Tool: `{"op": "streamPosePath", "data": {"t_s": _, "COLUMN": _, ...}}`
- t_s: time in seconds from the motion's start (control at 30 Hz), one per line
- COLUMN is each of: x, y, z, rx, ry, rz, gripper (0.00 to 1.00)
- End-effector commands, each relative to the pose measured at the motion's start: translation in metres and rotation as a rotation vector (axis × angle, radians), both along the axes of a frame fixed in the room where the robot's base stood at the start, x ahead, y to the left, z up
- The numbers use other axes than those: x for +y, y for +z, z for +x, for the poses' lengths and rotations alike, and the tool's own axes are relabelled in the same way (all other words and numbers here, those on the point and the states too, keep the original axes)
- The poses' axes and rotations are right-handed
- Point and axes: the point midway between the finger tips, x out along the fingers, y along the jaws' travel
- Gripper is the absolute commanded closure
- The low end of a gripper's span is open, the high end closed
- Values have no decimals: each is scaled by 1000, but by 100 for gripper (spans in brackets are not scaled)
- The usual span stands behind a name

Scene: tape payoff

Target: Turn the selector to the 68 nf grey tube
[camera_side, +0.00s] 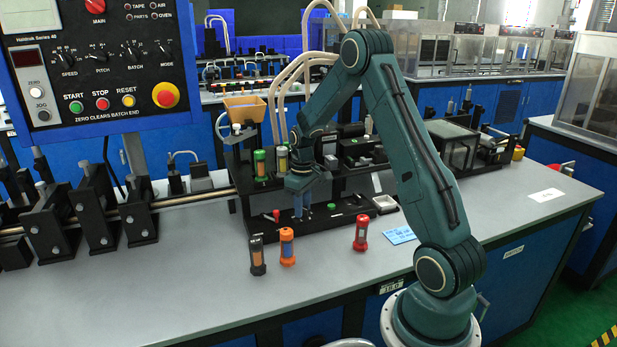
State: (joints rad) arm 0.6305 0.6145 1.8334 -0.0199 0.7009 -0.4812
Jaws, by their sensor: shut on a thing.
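My gripper (301,207) points down at the front of a black fixture (345,214) on the bench. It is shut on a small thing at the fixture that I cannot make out. A grey tube (281,159) stands in the fixture's raised back part, next to a green-capped tube (260,165) with an orange middle. The labels are too small to read. A small red-tipped lever (275,215) is left of my fingertips, and a green button (332,206) is to their right. I cannot tell for certain which part is the selector.
A black-and-brown tube (257,255), an orange tube (287,246) and a red tube (361,232) stand on the bench in front. A blue card (399,235) and a white tray (385,203) lie at the right. A control panel (95,65) hangs at the upper left.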

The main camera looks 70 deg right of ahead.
Motion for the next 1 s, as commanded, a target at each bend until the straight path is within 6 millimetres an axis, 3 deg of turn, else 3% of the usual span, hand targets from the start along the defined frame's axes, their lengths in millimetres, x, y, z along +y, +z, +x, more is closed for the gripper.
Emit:
{"op": "streamPosePath", "data": {"t_s": 0.53, "x": 1, "y": -1, "z": -1, "rx": 4, "ry": 33, "rz": 3, "gripper": 94}}
{"op": "streamPosePath", "data": {"t_s": 0.57, "x": 1, "y": -1, "z": -1, "rx": 4, "ry": 33, "rz": 3, "gripper": 66}}
{"op": "streamPosePath", "data": {"t_s": 0.63, "x": 0, "y": -1, "z": -1, "rx": 4, "ry": 33, "rz": 2, "gripper": 52}}
{"op": "streamPosePath", "data": {"t_s": 1.0, "x": 0, "y": 1, "z": 0, "rx": 0, "ry": 33, "rz": 0, "gripper": 50}}
